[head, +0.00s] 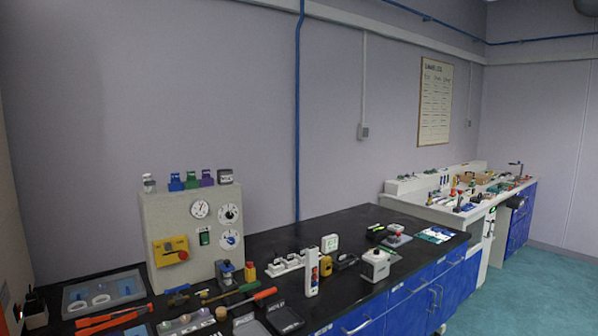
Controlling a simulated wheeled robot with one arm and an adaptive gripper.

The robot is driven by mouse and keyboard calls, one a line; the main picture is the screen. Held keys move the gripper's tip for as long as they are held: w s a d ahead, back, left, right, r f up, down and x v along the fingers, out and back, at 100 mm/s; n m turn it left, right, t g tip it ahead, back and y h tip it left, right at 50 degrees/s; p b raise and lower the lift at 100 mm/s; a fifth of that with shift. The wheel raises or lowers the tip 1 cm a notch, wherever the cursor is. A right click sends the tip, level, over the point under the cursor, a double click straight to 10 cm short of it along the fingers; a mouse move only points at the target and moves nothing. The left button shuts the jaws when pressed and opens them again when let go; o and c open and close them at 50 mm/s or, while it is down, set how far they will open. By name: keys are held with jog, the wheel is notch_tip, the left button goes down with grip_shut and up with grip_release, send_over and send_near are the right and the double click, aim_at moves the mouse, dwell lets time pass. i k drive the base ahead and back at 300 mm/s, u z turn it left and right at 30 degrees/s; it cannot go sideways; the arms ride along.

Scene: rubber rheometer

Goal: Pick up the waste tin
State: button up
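I cannot single out the waste tin for certain in the head view. Either could be the tin, but the picture is too small to tell. My gripper is not in view.
A beige control box (165,215) with dials stands on the black bench (330,237). Bare bench lies toward the back middle.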

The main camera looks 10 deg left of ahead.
aim_at(224, 177)
jog(key=z, duration=0.05)
jog(key=i, duration=1.5)
jog(key=u, duration=0.95)
jog(key=i, duration=0.85)
jog(key=u, duration=0.95)
